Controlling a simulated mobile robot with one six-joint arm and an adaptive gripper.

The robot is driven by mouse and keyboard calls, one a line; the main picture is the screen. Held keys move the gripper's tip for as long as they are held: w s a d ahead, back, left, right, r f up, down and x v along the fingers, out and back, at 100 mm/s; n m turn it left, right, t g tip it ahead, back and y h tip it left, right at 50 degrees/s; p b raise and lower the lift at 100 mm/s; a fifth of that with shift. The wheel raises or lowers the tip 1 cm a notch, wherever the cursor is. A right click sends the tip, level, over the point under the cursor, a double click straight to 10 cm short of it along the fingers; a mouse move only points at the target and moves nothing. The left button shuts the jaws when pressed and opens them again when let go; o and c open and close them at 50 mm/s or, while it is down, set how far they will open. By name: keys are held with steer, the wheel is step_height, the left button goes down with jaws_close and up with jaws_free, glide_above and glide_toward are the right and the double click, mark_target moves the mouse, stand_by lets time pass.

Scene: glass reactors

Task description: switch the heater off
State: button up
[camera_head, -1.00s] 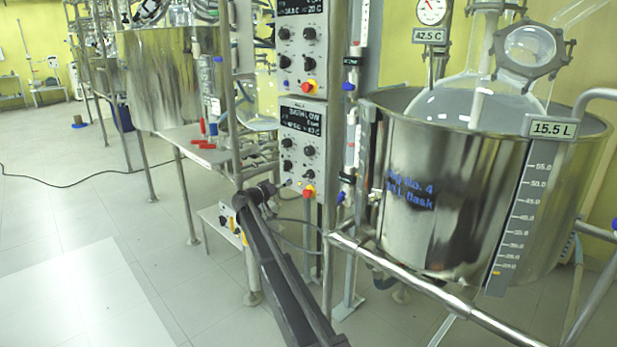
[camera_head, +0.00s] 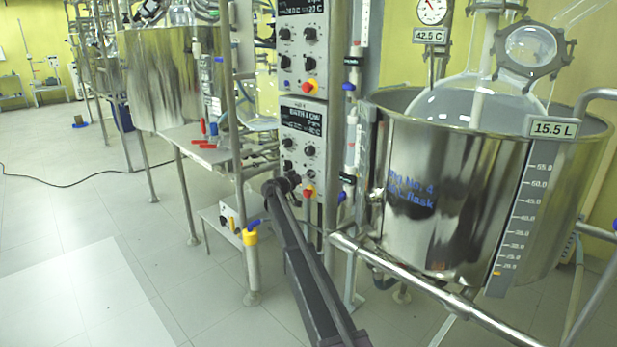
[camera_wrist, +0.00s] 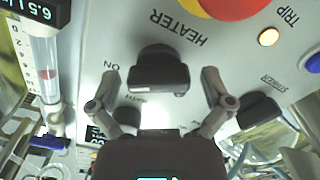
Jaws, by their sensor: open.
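In the wrist view a black knob (camera_wrist: 160,72) sits on the pale panel beside the word HEATER, with ON printed to its left. My gripper (camera_wrist: 159,78) is open, one finger on each side of this knob in the picture. I see gaps between knob and fingers; how deep the fingertips reach is unclear. In the head view my gripper (camera_head: 284,186) is at the lower part of the lower control box (camera_head: 303,135). My gripper and arm hide part of the box there, and I cannot make out the heater knob.
A red button on yellow (camera_wrist: 232,6) and a lit amber TRIP lamp (camera_wrist: 268,37) are close by. Another black knob (camera_wrist: 258,110) is right of the fingers. A glass tube (camera_wrist: 45,60) stands left. The steel bath (camera_head: 450,190) and its frame rail (camera_head: 430,290) are to the right.

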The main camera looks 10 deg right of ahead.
steer(key=shift+w+d, duration=0.1)
steer(key=c, duration=1)
steer(key=shift+n, duration=0.3)
steer(key=n, duration=1.1)
steer(key=shift+w+n, duration=0.1)
steer(key=shift+n, duration=0.2)
steer(key=o, duration=1)
